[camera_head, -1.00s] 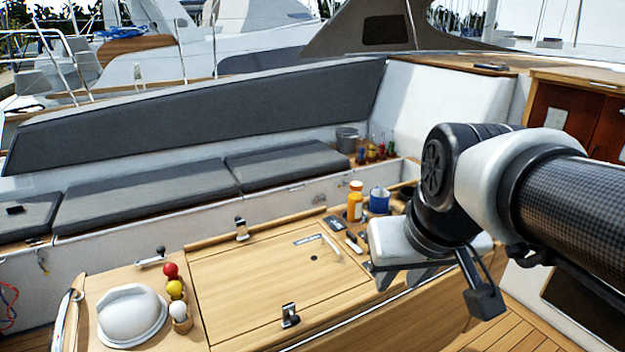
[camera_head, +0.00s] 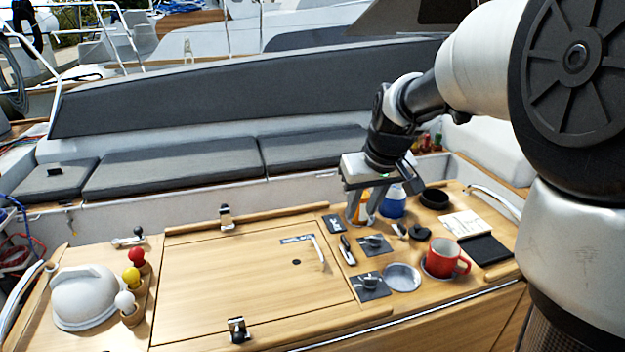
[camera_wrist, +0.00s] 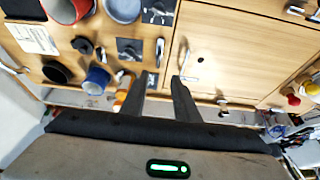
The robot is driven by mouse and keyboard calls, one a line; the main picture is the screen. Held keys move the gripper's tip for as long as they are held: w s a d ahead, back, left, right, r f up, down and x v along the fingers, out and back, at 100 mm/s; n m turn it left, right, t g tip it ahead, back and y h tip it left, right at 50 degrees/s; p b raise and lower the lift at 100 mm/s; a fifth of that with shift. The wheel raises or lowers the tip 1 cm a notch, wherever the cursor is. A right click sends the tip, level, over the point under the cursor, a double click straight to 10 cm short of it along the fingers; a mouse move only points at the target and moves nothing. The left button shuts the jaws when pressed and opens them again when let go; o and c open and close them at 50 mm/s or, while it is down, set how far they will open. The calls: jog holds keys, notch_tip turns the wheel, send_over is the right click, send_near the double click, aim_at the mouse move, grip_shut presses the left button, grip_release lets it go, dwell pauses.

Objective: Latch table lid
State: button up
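The table lid (camera_head: 255,275) is a pale wooden panel lying flat in the table top, with a small dark hole and a light handle on its right side. It also shows in the wrist view (camera_wrist: 235,58). One metal latch (camera_head: 226,217) stands at its back edge and another (camera_head: 238,330) at its front edge. The back latch also shows in the wrist view (camera_wrist: 222,104). Whether either latch is fastened, I cannot tell. My gripper (camera_head: 361,221) points down above the table, right of the lid, fingers apart and empty; the orange bottle (camera_head: 364,196) is partly hidden behind it.
Right of the lid stand a blue cup (camera_head: 392,203), a red mug (camera_head: 444,260), a grey dish (camera_head: 402,278), a black bowl (camera_head: 434,199) and small plates with fittings (camera_head: 370,284). Cushioned seats lie behind. The lid's surface is clear.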

aim_at(346, 241)
jog(key=x, duration=1.8)
jog(key=shift+w+f+b, duration=0.1)
jog(key=shift+w+b, duration=0.2)
jog(key=shift+w, duration=0.15)
grip_shut()
